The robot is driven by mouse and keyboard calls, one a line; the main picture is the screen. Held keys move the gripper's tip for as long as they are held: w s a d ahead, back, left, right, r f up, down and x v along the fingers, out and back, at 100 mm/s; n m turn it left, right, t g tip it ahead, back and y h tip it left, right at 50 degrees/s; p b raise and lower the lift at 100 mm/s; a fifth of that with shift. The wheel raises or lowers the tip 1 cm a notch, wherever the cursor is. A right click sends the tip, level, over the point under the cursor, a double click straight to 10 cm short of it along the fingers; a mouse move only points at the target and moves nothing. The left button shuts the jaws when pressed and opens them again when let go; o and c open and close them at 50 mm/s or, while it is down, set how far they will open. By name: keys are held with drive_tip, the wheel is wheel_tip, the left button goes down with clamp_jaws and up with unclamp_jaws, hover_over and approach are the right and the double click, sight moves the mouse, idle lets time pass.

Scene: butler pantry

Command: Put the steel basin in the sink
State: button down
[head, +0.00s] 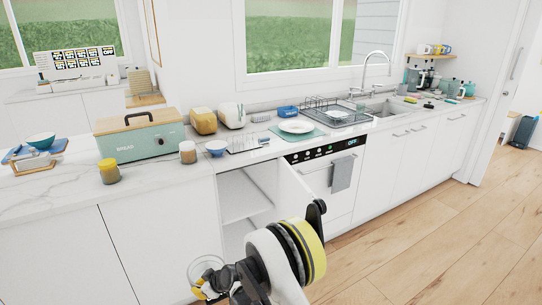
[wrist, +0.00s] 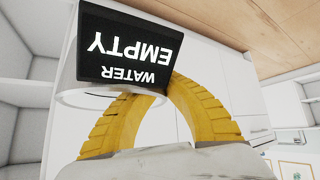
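The steel basin (head: 206,265) shows as a small pale, shiny round vessel at my gripper (head: 212,288), low in the head view before the open cabinet. In the wrist view, the yellow fingers of my gripper (wrist: 168,84) arch together at the basin (wrist: 72,97), whose pale rim shows at left. A black "WATER EMPTY" label hides the contact between fingertips and rim. The basin appears held in the air, clear of the counter. The sink (head: 384,108) is set into the counter at the far right, below a tall curved faucet (head: 377,66).
The cabinet (head: 240,195) stands open, its door (head: 297,195) swung out beside the oven (head: 330,172). A dish rack (head: 335,112) stands left of the sink. A plate (head: 296,127), toasters and a bread box (head: 142,137) occupy the counter. The wooden floor (head: 430,240) at right is clear.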

drive_tip(key=w+d+r+m+t+h, duration=0.1)
drive_tip(key=d+r+m+h, duration=0.15)
drive_tip(key=d+r, duration=0.65)
drive_tip(key=w+d+r+m+t+h, duration=0.1)
drive_tip(key=d+r+m+t, duration=0.3)
drive_tip(key=d, duration=0.9)
drive_tip(key=s+d+r+m+h, duration=0.1)
drive_tip(key=s+d+r+m, duration=0.1)
drive_tip(key=d, duration=0.5)
drive_tip(key=s+d+r+m+h, duration=0.1)
drive_tip(key=s+d+r+h, duration=0.1)
drive_tip(key=s+d+r, duration=0.3)
drive_tip(key=s+d+r+m+h, duration=0.1)
drive_tip(key=s+d+r, duration=0.3)
drive_tip(key=d, duration=0.6)
drive_tip(key=shift+s+r+m+g, duration=0.25)
drive_tip(key=shift+m+g, duration=0.05)
drive_tip(key=shift+m, duration=0.55)
